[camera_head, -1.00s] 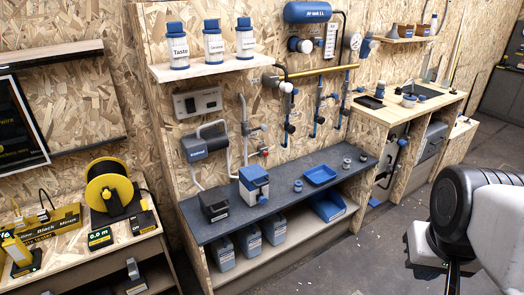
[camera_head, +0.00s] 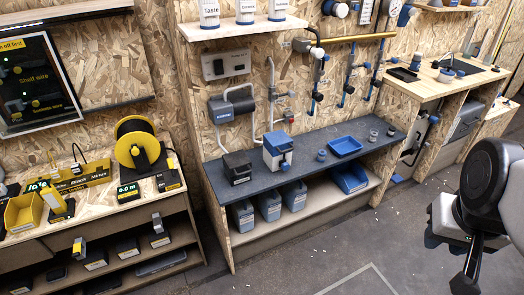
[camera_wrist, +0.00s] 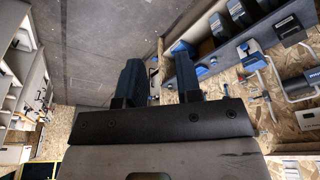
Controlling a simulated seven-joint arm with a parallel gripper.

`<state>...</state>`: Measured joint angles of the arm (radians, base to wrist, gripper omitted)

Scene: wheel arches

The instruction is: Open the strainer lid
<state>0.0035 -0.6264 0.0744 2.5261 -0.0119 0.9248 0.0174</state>
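I cannot tell for certain which thing is the strainer or its lid. A white box with a blue top and a front knob (camera_head: 278,150) stands on the dark counter; it also shows in the wrist view (camera_wrist: 252,52). Valves and blue-handled pipes (camera_head: 318,80) run down the wall behind the counter. My gripper (camera_wrist: 158,72) has its two dark fingers apart, with nothing between them. In the head view, my arm's end is at the right edge, over the floor and well away from the counter.
The dark counter (camera_head: 320,140) also bears a black box (camera_head: 237,167), a blue tray (camera_head: 345,146) and small fittings. A yellow cable reel (camera_head: 138,142) is on the left bench. The floor (camera_head: 330,240) in front is clear.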

